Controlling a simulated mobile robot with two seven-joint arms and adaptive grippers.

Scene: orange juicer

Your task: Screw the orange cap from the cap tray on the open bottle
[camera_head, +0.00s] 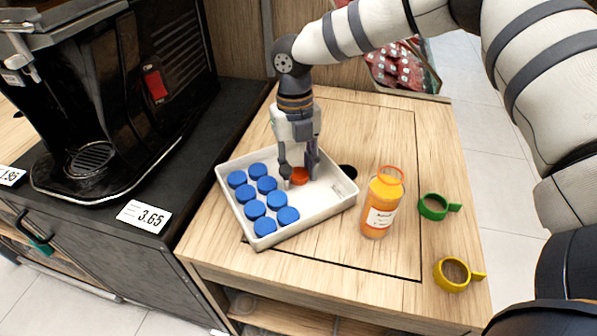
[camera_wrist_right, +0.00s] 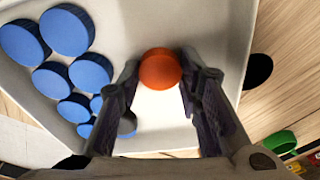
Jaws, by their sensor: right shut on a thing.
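The orange cap (camera_head: 299,176) is in the right part of the white cap tray (camera_head: 341,196). My right gripper (camera_head: 299,174) points down into the tray and is shut on the orange cap, which also shows between its fingertips in the right wrist view (camera_wrist_right: 160,69). I cannot tell whether the cap still touches the tray floor. The open bottle (camera_head: 381,206) stands upright to the right of the tray, filled with orange juice, with an orange ring at its neck and a white label. My left gripper is not in view.
Several blue caps (camera_head: 277,200) fill the tray's left part; they also show in the right wrist view (camera_wrist_right: 67,31). A green cup (camera_head: 433,206) and a yellow cup (camera_head: 452,273) stand right of the bottle. The table front is clear.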

